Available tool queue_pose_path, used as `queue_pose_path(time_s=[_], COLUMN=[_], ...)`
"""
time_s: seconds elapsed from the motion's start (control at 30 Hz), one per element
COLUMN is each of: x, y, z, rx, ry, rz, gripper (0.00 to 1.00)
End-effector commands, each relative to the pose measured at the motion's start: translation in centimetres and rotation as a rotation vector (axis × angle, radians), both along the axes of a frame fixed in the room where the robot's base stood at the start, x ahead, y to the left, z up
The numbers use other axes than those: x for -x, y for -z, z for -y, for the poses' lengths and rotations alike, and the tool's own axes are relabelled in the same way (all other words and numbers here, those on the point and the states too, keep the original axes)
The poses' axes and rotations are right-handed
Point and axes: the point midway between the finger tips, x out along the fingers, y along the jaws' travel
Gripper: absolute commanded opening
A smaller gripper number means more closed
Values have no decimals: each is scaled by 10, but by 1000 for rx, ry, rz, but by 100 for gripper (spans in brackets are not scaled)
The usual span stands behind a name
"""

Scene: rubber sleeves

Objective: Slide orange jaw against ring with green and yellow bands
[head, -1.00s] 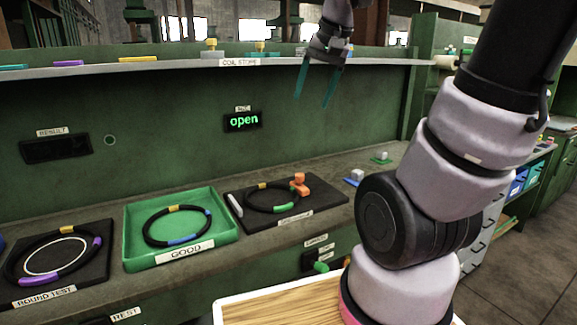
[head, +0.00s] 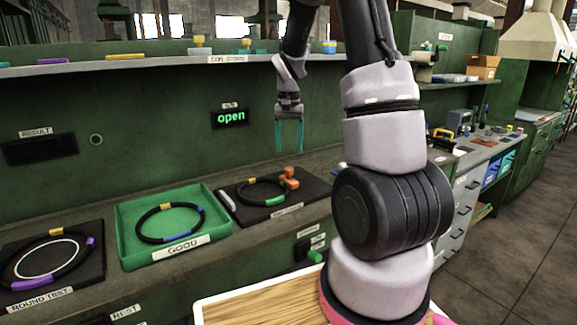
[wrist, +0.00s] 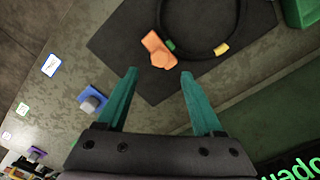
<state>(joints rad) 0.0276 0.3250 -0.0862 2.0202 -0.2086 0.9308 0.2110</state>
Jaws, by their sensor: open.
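The orange jaw (head: 289,178) stands on the dark board at the right end of the bench. It also shows in the wrist view (wrist: 157,50), ahead of the fingers. The black ring with green and yellow bands (head: 248,195) lies on the same board, left of the jaw. In the wrist view the ring (wrist: 190,48) has its green band close beside the jaw; I cannot tell if they touch. My gripper (head: 289,150) is open and empty, pointing down above the jaw's end of the board. Its teal fingers show in the wrist view (wrist: 158,72).
A green GOOD tray (head: 122,250) holds another banded ring, left of the board. A ROUND TEST plate (head: 92,270) with a ring is at far left. A lit "open" display (head: 230,118) is on the back panel. A shelf (head: 150,64) runs above. A blue block (wrist: 92,100) sits nearby.

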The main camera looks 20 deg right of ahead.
Motion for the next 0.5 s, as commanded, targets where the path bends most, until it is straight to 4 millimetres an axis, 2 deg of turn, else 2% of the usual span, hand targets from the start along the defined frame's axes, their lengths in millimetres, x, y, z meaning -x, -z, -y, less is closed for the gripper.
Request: queue_pose_path(time_s=[0.03, 0.2, 0.33, 0.5], x=[1, 1, 1, 0], y=[11, 43, 60, 71], z=[0, 0, 0, -1], rx=[-1, -1, -1, -1], ry=[1, 1, 0, 1], rz=[-5, -4, -3, 0], gripper=[68, 68, 68, 68])
